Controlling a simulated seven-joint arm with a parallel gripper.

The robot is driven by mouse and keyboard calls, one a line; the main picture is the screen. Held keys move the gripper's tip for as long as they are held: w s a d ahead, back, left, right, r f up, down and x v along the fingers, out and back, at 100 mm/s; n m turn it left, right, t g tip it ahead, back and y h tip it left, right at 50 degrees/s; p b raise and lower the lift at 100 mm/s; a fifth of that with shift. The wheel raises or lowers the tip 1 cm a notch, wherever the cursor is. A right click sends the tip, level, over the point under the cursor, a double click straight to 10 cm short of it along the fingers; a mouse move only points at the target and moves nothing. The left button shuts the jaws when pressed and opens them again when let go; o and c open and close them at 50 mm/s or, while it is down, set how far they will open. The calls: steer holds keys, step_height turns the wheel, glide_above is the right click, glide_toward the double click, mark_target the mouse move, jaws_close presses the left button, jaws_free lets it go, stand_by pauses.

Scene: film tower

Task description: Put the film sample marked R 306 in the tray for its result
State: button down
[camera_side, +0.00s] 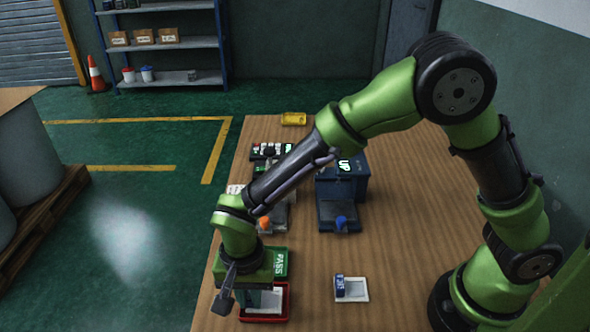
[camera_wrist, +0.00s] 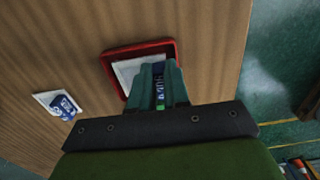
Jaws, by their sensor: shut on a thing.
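My gripper (camera_side: 258,302) points down at the red tray (camera_side: 288,303) at the front left of the table. In the wrist view my gripper (camera_wrist: 159,70) is shut on a small dark blue film sample (camera_wrist: 159,88) with pale marks, which I cannot read surely. The sample is over or inside the red tray (camera_wrist: 108,70); I cannot tell whether it touches the white floor of the tray. In the side view my gripper hides it. The green tray (camera_side: 281,263) marked PASS lies just behind the red one, partly hidden by my wrist.
Another blue piece (camera_side: 339,286) with white marking sits on a white pad (camera_side: 358,292) right of the trays. A blue machine (camera_side: 342,183) showing UP stands farther back. A yellow tray (camera_side: 294,119) lies at the far edge. The table's right side is clear.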

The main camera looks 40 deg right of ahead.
steer(key=shift+f, duration=0.15)
stand_by(0.5)
steer(key=shift+c, duration=2.4)
jaws_free()
steer(key=shift+r, duration=3.5)
